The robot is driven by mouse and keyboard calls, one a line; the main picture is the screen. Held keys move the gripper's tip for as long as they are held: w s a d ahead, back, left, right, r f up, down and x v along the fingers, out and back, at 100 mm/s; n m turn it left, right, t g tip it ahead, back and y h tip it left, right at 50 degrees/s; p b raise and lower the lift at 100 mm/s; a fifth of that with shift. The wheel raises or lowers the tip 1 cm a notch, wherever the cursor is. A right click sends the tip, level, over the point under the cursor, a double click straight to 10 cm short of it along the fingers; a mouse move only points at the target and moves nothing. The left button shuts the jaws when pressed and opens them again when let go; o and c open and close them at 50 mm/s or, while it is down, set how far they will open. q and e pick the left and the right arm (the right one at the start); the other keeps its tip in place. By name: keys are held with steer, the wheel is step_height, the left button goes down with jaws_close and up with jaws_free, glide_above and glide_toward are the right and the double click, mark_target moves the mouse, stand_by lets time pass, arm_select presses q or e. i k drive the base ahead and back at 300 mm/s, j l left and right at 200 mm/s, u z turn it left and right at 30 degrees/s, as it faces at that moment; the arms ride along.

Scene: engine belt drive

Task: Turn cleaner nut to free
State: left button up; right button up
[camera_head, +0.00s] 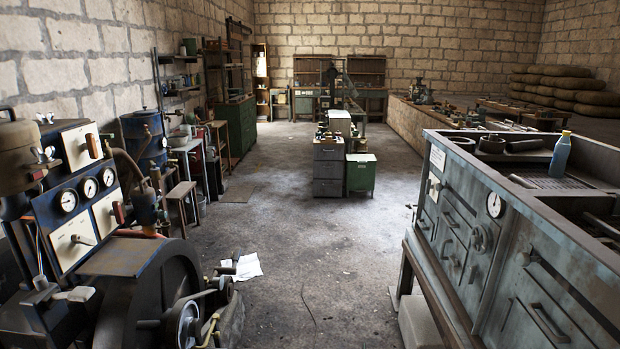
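A brown canister (17,148) that looks like an air cleaner stands at the left edge, with a small dark fitting (8,113) on its top. I cannot tell whether this fitting is the cleaner nut. Small light wing-shaped fittings (44,154) show beside the canister, near the gauge panel. The engine (150,285) is below it at the lower left, with a large dark rounded housing and a pulley (187,325) at its right side. Neither of my grippers is in view.
A blue gauge panel (75,195) stands behind the engine. A grey workbench (470,220) with a blue bottle (560,154) fills the right side. Papers (247,267) lie on the floor. Open floor (310,230) runs between to a drawer cabinet (328,168).

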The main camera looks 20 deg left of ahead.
mark_target(44, 158)
steer(key=i+u, duration=0.6)
steer(key=u, duration=0.2)
steer(key=i+l+u, duration=0.25)
steer(key=u, duration=0.15)
steer(key=i+l+u, duration=0.4)
steer(key=k+j, duration=0.1)
